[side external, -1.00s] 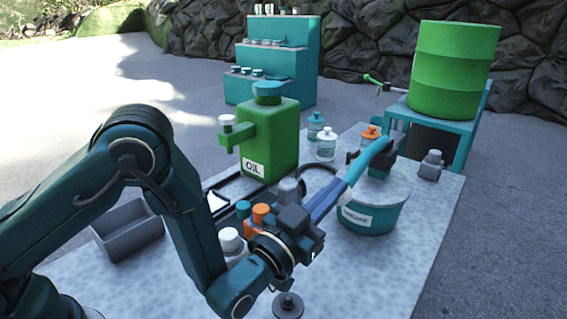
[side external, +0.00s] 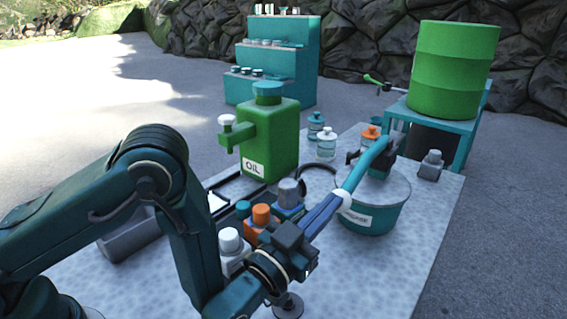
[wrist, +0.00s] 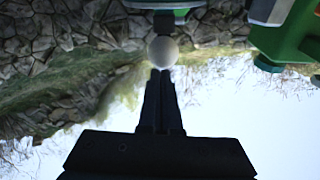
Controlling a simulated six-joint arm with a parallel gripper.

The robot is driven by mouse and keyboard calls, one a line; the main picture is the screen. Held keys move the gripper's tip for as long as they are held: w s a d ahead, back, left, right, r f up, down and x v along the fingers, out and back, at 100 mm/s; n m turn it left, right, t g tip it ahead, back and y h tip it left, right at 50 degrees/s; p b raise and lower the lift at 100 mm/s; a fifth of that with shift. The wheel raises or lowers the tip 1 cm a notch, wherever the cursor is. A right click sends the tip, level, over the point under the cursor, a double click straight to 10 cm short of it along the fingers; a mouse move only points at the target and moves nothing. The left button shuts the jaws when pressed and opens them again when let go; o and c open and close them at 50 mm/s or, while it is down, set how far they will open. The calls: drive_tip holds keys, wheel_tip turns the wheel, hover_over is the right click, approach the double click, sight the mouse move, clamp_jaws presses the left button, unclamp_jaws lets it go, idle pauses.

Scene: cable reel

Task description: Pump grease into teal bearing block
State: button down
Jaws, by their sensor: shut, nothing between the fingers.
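The teal-capped bearing block (side external: 243,209) is partly hidden behind the orange-capped block (side external: 261,216). The teal grease bucket (side external: 370,222) has a black pump head with a curved blue lever (side external: 367,165). A pale ball knob (wrist: 163,51) shows just beyond my fingertips in the wrist view. My gripper (side external: 337,203) is shut and empty, its fingers reaching up towards the lever's lower end. In the wrist view my gripper (wrist: 161,73) has its tips at or very near the knob; I cannot tell whether they touch.
A grey-capped block (side external: 289,193) and a white-capped block (side external: 230,243) stand near the orange one. A black hose (side external: 316,168) arches behind them. A green oil can (side external: 270,135) stands at the back. A grey bin (side external: 130,238) lies left, partly behind my arm.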

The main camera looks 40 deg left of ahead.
drive_tip(key=shift+s+a+f, duration=0.1)
drive_tip(key=shift+s+f, duration=0.05)
drive_tip(key=shift+s, duration=0.85)
drive_tip(key=shift+s+f, duration=0.15)
drive_tip(key=shift+s, duration=0.8)
drive_tip(key=shift+w+a, duration=0.1)
drive_tip(key=w+a+r+n+g+y, duration=0.1)
drive_tip(key=a+r+n, duration=0.2)
drive_tip(key=a+r, duration=0.5)
drive_tip(key=w+a+r+n+y, duration=0.1)
drive_tip(key=a+r+n, duration=0.25)
drive_tip(key=r, duration=0.85)
drive_tip(key=s+a+f+m+g, duration=0.1)
drive_tip(key=s+f+m+g, duration=0.1)
drive_tip(key=s+f+g, duration=0.4)
drive_tip(key=s+a+f+m+g+h, duration=0.1)
drive_tip(key=s+f+m+g, duration=0.2)
drive_tip(key=s+f+g, duration=0.4)
drive_tip(key=s+f, duration=0.3)
drive_tip(key=s, duration=0.5)
